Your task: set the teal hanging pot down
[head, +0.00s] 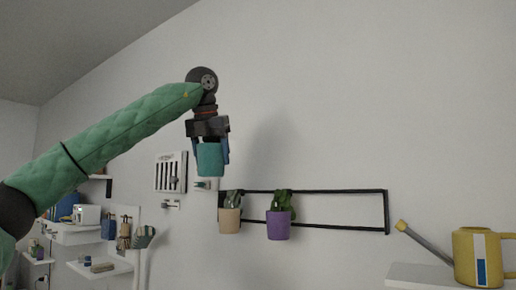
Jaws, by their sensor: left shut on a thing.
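The teal hanging pot (210,161) is held in the air by my left gripper (211,147), which points down with its blue fingers shut on it. The pot looks upright, and no plant shows in it. A black wall rail frame (340,191) is to the right and below, with a beige pot (230,221) and a purple pot (278,225) hanging on it, both with green plants. In the picture the teal pot is above and left of the beige pot and apart from it. My right gripper is not in view.
A yellow watering can (478,256) stands on a white shelf (410,274) at the lower right. White shelves (80,234) with small items and a white wall rack (171,172) are at the left. The right part of the rail frame is free.

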